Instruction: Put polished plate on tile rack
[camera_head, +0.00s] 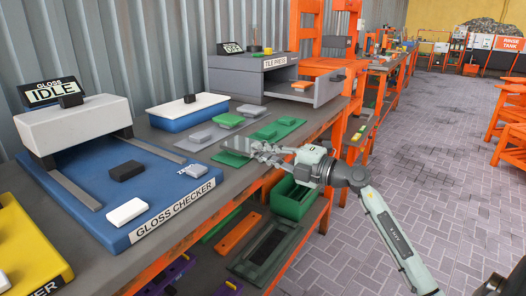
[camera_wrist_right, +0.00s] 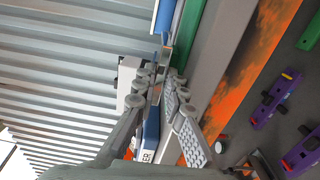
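My right gripper (camera_head: 260,150) reaches in from the right over the workbench, fingers pointing left. Its fingers are closed around a thin grey shiny plate (camera_head: 237,143), which looks like the polished plate. The plate is held just above a green mat on the bench. In the right wrist view the plate (camera_wrist_right: 162,62) shows nearly edge-on between the fingertips (camera_wrist_right: 160,82). I cannot pick out the tile rack for certain. A dark green slotted frame (camera_head: 250,269) lies on the lower shelf. My left gripper is not in view.
The blue gloss checker (camera_head: 80,184) reads IDLE and carries a black block and a white block. A blue tray (camera_head: 178,120) and grey tile press (camera_head: 237,81) stand behind. Several small blocks lie on mats. A green bin (camera_head: 291,207) sits below the bench edge.

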